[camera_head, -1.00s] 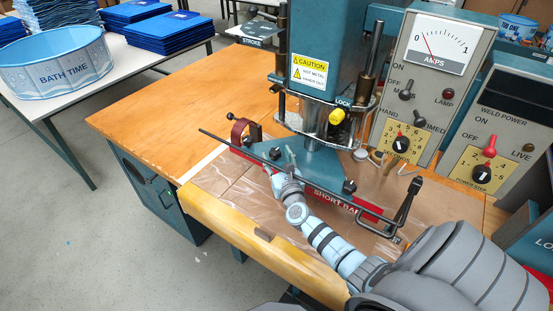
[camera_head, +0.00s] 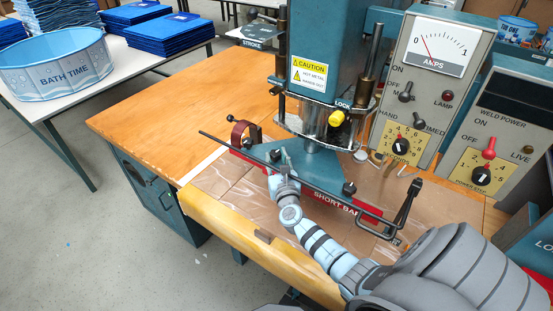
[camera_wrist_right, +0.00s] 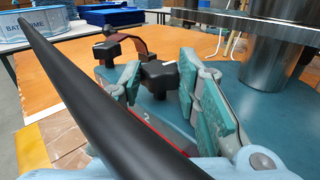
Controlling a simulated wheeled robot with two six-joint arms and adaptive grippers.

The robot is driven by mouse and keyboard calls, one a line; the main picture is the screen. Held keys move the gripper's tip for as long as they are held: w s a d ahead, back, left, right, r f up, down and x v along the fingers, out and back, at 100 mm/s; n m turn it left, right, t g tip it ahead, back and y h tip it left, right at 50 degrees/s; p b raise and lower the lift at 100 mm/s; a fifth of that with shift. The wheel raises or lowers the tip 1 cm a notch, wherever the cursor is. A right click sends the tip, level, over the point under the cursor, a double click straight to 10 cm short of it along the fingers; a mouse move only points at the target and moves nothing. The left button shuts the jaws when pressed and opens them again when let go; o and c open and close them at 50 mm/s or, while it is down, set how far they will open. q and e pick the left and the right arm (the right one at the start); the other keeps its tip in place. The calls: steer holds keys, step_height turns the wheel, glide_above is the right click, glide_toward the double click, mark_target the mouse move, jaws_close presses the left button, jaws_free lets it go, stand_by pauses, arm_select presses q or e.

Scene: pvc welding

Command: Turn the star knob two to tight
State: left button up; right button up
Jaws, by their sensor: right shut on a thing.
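Star knob two is a black lobed knob (camera_wrist_right: 158,76) on a short post beside a printed "2" (camera_wrist_right: 147,117), seen upright in the right wrist view. It also shows small in the head view as a dark knob (camera_head: 275,154) on the clamp bar behind the red strip. My right gripper (camera_head: 281,157) reaches it from the front, with its teal-padded fingers (camera_wrist_right: 160,72) on either side of the knob, shut on it. The exact contact is partly hidden. My left gripper is in neither view.
A long black rod (camera_head: 230,145) crosses close in front of the gripper. Another black knob (camera_head: 349,187) stands to the right on the bar. The press head (camera_head: 322,125) and its guard are just behind. A red clamp ring (camera_head: 240,131) is at left.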

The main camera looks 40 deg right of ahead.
steer(key=shift+w+a+m+g+h, duration=0.15)
steer(key=shift+m+g+h, duration=0.25)
steer(key=shift+m+h, duration=0.3)
steer(key=shift+w+a+f+m+g+h+b, duration=0.1)
steer(key=shift+m+g+h+b, duration=0.25)
steer(key=shift+h, duration=0.2)
steer(key=shift+a+f+m+g+h+b, duration=0.1)
steer(key=shift+m+g+h+b, duration=0.1)
steer(key=shift+m+g+h, duration=0.3)
steer(key=m+g+h+b, duration=0.2)
steer(key=m+g+b, duration=0.1)
steer(key=b, duration=0.6)
steer(key=w+m+g+h+b, duration=0.1)
steer(key=m+g+h+b, duration=0.1)
steer(key=g+b, duration=0.3)
steer(key=m+g+h+b, duration=0.2)
steer(key=m+g+b, duration=0.2)
steer(key=b, duration=0.9)
steer(key=shift+w+a+r+g, duration=0.1)
steer(key=shift+w+a+g, duration=0.15)
steer(key=shift+a+g, duration=0.1)
steer(key=o, duration=1.2)
steer(key=shift+c, duration=0.2)
steer(key=shift+r, duration=0.1)
